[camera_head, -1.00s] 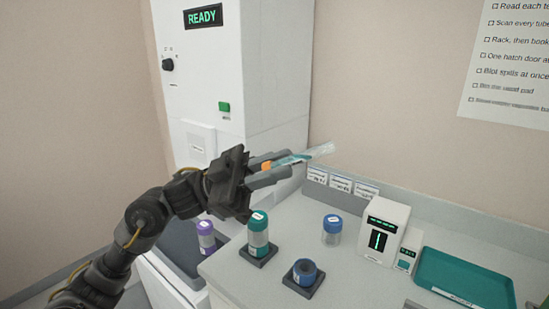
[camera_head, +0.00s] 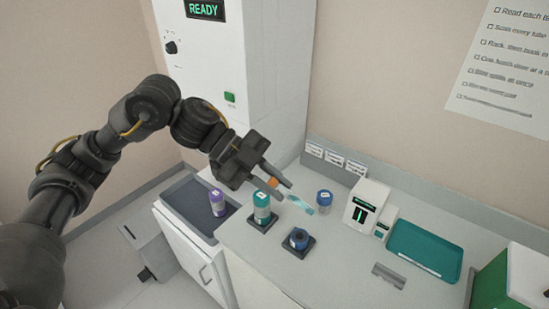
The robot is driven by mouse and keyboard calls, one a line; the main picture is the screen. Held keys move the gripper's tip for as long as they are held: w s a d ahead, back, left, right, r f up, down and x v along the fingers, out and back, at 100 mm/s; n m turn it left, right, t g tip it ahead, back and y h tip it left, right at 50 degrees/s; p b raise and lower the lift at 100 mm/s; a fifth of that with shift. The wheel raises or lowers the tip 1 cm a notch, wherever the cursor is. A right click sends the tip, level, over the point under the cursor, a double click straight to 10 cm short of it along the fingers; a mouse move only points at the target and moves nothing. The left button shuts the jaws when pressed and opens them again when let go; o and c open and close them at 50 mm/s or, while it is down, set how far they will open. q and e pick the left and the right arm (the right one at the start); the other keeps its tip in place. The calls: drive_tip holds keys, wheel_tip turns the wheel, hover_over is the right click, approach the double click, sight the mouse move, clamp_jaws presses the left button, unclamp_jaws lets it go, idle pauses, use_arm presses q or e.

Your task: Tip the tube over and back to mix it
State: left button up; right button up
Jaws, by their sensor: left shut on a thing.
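The tube (camera_head: 299,204) is clear with teal-blue contents and an orange cap (camera_head: 273,182). My left gripper (camera_head: 276,186) is shut on it at the cap end. The tube is tilted, with its cap toward the gripper and its far end pointing down and to the right, above the counter. Liquid shows along its body. My right gripper is not in view.
A purple-capped jar (camera_head: 217,203) stands left. A scanner (camera_head: 368,206) and teal tray (camera_head: 425,250) are right.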

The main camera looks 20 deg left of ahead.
use_arm(q)
drive_tip(key=shift+d+r+y+b, duration=0.15)
drive_tip(key=shift+r+y+b, duration=0.1)
drive_tip(key=shift+y+b, duration=0.35)
drive_tip(key=y, duration=0.4)
drive_tip(key=shift+w+d, duration=0.1)
drive_tip(key=shift+d, duration=0.15)
drive_tip(key=y, duration=0.3)
drive_tip(key=shift+r+t, duration=0.1)
drive_tip(key=shift+t, duration=0.2)
drive_tip(key=shift+d+y, duration=0.3)
drive_tip(key=shift+y, duration=1.1)
drive_tip(key=shift+a, duration=0.25)
drive_tip(key=shift+d, duration=0.2)
drive_tip(key=shift+a, duration=0.1)
